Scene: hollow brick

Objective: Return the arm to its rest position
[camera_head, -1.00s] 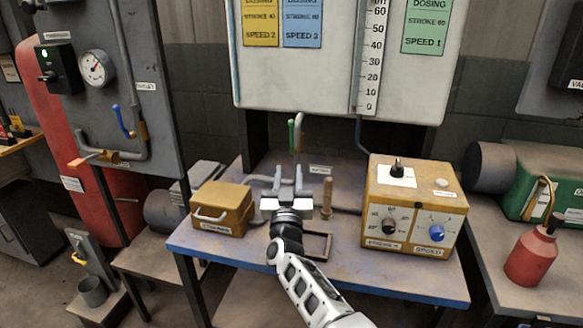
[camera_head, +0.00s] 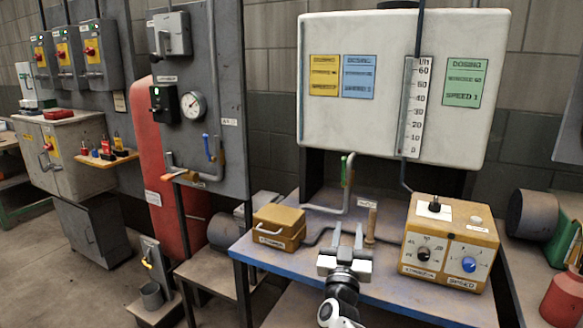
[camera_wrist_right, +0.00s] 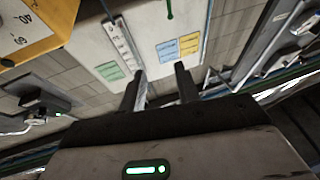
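My right gripper (camera_head: 347,238) shows in the head view at the lower middle, over the front part of the blue-edged workbench (camera_head: 392,298). Its two fingers stand apart with nothing between them. In the right wrist view the two fingers (camera_wrist_right: 161,88) are also apart and empty, with the white tank (camera_wrist_right: 150,45) beyond them. My left gripper is not in the head view.
On the bench a yellow box with a handle (camera_head: 279,228) stands left of my gripper, and a yellow control box with knobs (camera_head: 448,245) stands right. An upright brown handle (camera_head: 371,226) is just behind. A red bottle (camera_head: 562,299) stands at the right.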

